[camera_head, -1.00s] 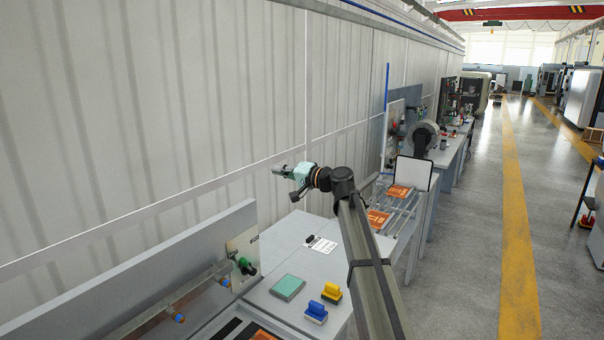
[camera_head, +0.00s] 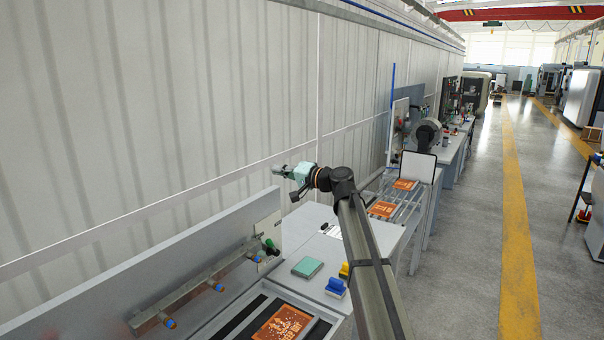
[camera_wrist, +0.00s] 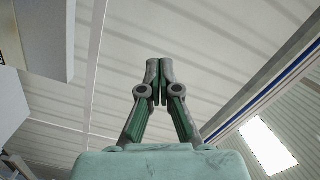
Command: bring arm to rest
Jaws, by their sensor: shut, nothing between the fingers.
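My gripper (camera_head: 280,171) is raised above the grey worktable (camera_head: 310,222), in front of the corrugated wall. In the wrist view, its two fingers (camera_wrist: 158,80) meet at the tips. Nothing is held between them. My arm rises from the bottom of the head view and bends at an upper joint, with the gripper pointing left. The gripper is apart from everything on the table.
A green pad (camera_head: 307,267) and a blue stamp (camera_head: 336,287) lie on the table; a yellow one is partly hidden by my arm. An orange printed board (camera_head: 281,324) lies on the near machine. A rail with blue-tipped nozzles (camera_head: 192,293) stands left. The aisle (camera_head: 470,230) is clear.

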